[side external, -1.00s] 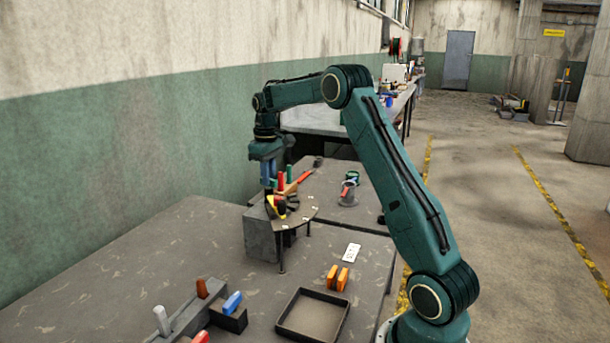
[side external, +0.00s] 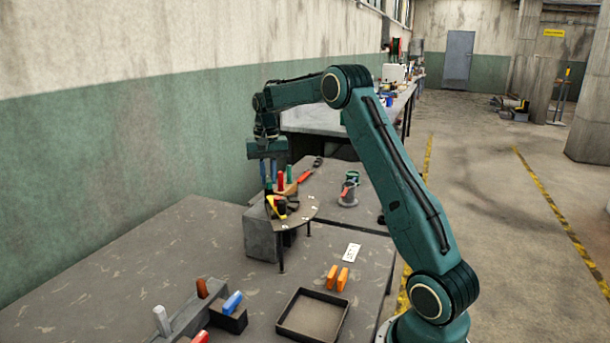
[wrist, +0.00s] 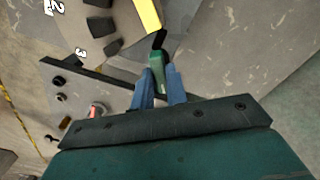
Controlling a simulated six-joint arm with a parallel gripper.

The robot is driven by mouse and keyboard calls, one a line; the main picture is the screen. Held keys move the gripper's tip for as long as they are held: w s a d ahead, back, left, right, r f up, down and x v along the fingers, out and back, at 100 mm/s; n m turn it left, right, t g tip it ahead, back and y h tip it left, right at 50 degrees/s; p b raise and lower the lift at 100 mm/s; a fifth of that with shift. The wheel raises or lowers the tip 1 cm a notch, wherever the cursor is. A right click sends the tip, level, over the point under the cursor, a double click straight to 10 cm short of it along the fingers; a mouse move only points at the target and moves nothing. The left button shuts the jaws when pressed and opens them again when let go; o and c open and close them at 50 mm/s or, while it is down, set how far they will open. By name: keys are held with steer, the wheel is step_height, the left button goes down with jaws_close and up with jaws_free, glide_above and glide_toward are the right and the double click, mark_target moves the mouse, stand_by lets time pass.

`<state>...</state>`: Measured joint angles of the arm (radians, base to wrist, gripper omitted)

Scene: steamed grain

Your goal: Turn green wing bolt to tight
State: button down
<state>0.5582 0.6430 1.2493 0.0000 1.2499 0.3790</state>
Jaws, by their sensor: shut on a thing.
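The green wing bolt (wrist: 157,62) is between the two blue fingers of my gripper (wrist: 160,78) in the wrist view. My gripper is shut on it, and a black part shows just beyond its green end. In the side view my gripper (side external: 268,176) points down at the grey block and dial plate. The bolt cannot be made out there behind the fingers and other parts. Its seat and how tight it sits cannot be told.
A round dial plate (side external: 300,210) with numerals and a yellow handle (side external: 273,207) stands close to my fingers. Red and green upright handles (side external: 289,174) are just right of them. A grey block (side external: 259,236) is below. An empty tray (side external: 312,316) lies in front.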

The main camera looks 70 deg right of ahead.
mark_target(268, 179)
steer(key=m, duration=0.3)
steer(key=shift+m, duration=2.1)
steer(key=c, duration=1.4)
jaws_free()
steer(key=shift+r, duration=0.1)
step_height(268, 179, up, 14)
